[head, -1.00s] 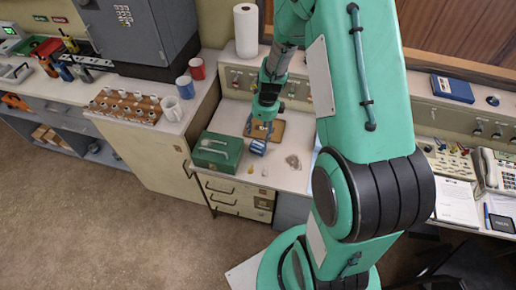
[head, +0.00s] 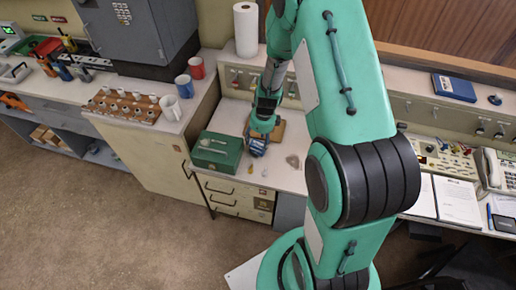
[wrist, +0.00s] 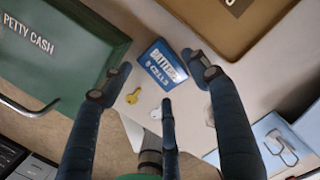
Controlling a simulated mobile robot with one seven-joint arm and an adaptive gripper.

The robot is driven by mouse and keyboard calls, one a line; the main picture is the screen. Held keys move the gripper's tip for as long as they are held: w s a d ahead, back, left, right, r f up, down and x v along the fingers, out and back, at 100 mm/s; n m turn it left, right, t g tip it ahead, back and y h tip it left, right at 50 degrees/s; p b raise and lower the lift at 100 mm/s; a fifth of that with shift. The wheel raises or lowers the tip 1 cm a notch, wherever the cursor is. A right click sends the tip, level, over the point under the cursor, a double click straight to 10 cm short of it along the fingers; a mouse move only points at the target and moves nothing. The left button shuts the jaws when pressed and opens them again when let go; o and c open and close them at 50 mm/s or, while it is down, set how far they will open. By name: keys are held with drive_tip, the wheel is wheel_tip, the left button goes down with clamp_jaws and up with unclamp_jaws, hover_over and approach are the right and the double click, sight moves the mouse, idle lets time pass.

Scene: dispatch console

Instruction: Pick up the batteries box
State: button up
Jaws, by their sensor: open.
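The batteries box (wrist: 163,64) is a small blue box lettered "BATTERY" and "CELLS". In the wrist view it lies tilted on the light worktop, in the gap between the tips of my spread fingers. In the head view the batteries box (head: 257,148) shows just in front of my gripper (head: 263,128), partly hidden by it. My gripper (wrist: 162,84) is open and empty, with two outer fingers and one middle finger low in the wrist view. The right fingertip looks close to the box's right end; I cannot tell whether it touches.
A green petty cash box (wrist: 45,70) stands close on the left. A brown tray (wrist: 218,45) lies behind, upper right. A yellow key (wrist: 133,96) and a small pale item (wrist: 157,113) lie in front. A light-blue thing (wrist: 262,128) is at lower right.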

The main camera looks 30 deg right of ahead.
sight(257, 146)
drive_tip(key=shift+f, duration=0.15)
drive_tip(key=f, duration=0.1)
drive_tip(key=f+b, duration=0.1)
drive_tip(key=f, duration=0.1)
drive_tip(key=shift+a+f, duration=0.2)
drive_tip(key=shift+a, duration=0.05)
drive_tip(key=shift+w+f+b, duration=0.15)
drive_tip(key=shift+f+b, duration=0.2)
drive_tip(key=shift+f, duration=0.45)
drive_tip(key=c, duration=1.1)
